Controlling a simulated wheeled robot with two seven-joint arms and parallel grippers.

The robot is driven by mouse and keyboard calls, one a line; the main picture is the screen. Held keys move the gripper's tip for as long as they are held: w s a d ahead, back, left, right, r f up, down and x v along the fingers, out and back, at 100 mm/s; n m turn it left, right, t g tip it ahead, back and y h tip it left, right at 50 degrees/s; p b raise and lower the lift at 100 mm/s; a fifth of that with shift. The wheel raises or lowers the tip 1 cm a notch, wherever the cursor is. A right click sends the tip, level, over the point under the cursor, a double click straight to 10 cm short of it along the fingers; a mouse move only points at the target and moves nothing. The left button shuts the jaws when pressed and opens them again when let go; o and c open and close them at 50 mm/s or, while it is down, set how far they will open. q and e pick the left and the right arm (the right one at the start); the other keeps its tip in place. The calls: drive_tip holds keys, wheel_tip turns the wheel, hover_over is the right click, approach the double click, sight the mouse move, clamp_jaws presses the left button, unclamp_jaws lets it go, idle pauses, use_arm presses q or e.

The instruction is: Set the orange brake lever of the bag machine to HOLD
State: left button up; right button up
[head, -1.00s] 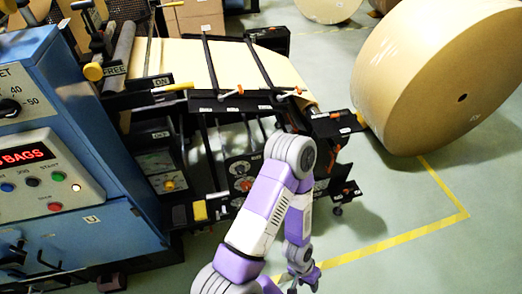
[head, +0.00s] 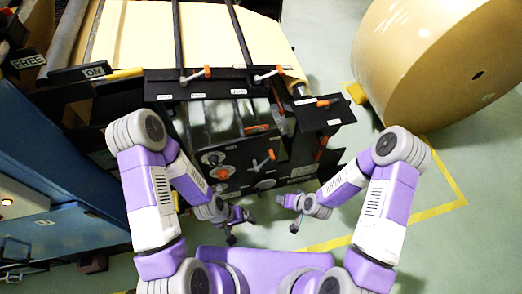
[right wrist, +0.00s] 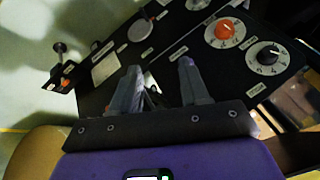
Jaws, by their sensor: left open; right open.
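My left gripper (head: 237,226) is open and empty in front of the panel. My right gripper (head: 291,213) is open, right of it and apart from the levers.
A large kraft roll (head: 440,60) stands on the floor at the right. A blue cabinet (head: 60,160) is at the left. The panel carries an orange knob (right wrist: 225,31) and a black dial (right wrist: 268,56). Green floor with a yellow line (head: 400,230) is open at the right.

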sight(274, 158)
drive_tip(key=w+a+n+t+b, duration=0.1)
drive_tip(key=w+t, duration=0.1)
drive_tip(key=w, duration=0.3)
drive_tip(key=w+a+t+b, duration=0.1)
drive_tip(key=w+t+b, duration=0.1)
drive_tip(key=w+t, duration=0.1)
drive_tip(key=w+a+n+t+b, duration=0.1)
drive_tip(key=w+a+t, duration=0.1)
drive_tip(key=w, duration=0.4)
drive_tip(key=shift+w+f+n+t+y, duration=0.15)
drive_tip(key=shift+w+n+t+y, duration=0.15)
drive_tip(key=shift+w+t, duration=0.1)
drive_tip(key=b+x, duration=0.1)
drive_tip(key=x, duration=0.4)
drive_tip(key=shift+w+a, duration=0.15)
drive_tip(key=shift+w, duration=0.1)
drive_tip(key=shift+b+x, duration=0.35)
drive_tip(key=shift+x, duration=0.55)
use_arm(q)
wheel_tip(274, 158, down, 7)
drive_tip(key=shift+s, duration=0.2)
use_arm(e)
clamp_jaws()
